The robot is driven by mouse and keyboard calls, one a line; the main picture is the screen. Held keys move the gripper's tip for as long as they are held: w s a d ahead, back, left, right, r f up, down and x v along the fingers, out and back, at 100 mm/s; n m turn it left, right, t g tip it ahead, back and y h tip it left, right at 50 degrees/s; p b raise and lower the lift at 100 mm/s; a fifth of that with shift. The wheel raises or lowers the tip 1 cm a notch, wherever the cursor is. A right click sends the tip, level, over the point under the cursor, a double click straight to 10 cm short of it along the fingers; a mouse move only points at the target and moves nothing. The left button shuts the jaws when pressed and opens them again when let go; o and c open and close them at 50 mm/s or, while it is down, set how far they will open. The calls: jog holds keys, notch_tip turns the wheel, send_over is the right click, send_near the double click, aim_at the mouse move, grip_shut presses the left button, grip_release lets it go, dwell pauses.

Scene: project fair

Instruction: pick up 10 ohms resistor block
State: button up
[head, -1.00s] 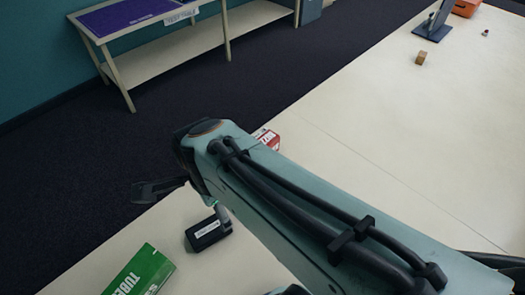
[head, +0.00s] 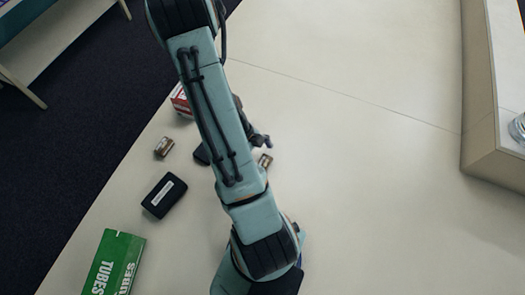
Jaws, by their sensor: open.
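A black block with a white label (head: 164,195) lies on the table left of my arm; its print is too small to read. A second dark block (head: 201,153) is partly hidden behind my arm. I cannot tell which, if either, is the 10 ohms resistor block. My gripper (head: 263,142) shows only in part, past the right edge of my arm. It is open, above the table, near a small brown-and-silver piece (head: 265,161). The rest of the gripper is hidden by the arm.
Another small brown piece (head: 164,147) lies above the labelled block. A red and white box (head: 181,102) is partly behind my arm. A green TUBES box (head: 114,262) lies at lower left, near the table edge. The table (head: 370,190) is clear on the right, up to a raised pale structure (head: 492,150).

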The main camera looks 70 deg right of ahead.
jog(key=shift+s+f, duration=0.25)
jog(key=shift+f, duration=0.4)
jog(key=c, duration=1.2)
jog(key=shift+c, duration=0.2)
